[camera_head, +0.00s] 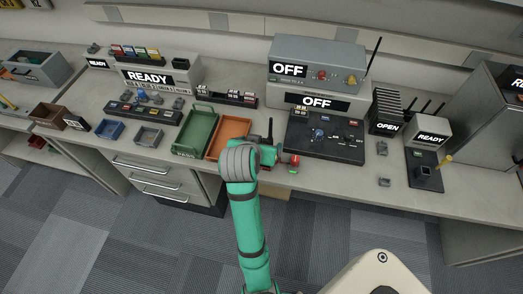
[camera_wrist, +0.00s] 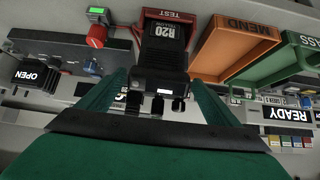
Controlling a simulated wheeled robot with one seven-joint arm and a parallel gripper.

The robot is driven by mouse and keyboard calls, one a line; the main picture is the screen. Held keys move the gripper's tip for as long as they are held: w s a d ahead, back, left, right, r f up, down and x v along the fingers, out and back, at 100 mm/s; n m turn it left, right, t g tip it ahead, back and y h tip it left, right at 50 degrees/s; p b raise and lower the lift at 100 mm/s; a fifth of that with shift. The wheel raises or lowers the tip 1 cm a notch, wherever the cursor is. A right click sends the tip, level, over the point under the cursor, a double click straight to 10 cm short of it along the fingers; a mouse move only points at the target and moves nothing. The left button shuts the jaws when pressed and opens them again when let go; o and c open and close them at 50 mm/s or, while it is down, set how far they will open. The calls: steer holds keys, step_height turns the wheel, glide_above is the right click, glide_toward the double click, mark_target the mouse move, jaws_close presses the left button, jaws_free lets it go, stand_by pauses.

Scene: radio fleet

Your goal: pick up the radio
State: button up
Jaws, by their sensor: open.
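The black radio (camera_wrist: 163,54), with a white R20 YELLOW label, is in the upper middle of the wrist view. Dark knobs show on its near end. My gripper (camera_wrist: 160,82) is open, with one green finger on either side of the radio. I cannot tell whether the fingers touch it. In the head view my gripper (camera_head: 268,155) is at the counter's front edge, beside the orange tray. A thin black antenna (camera_head: 270,128) rises behind it; my arm hides most of the radio there.
A red TEST surface (camera_wrist: 178,16) lies by the radio. The orange MEND tray (camera_head: 229,138) and green PASS tray (camera_head: 196,133) are close on the left. A red knob (camera_head: 294,161) is close on the right, near the dark panel (camera_head: 325,138). Grey OFF units (camera_head: 318,62) stand behind.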

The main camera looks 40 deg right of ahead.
mark_target(263, 141)
steer(key=shift+x, duration=2.4)
steer(key=c, duration=0.7)
steer(key=shift+s+d+r, duration=0.1)
steer(key=shift+s, duration=0.05)
steer(key=c, duration=0.8)
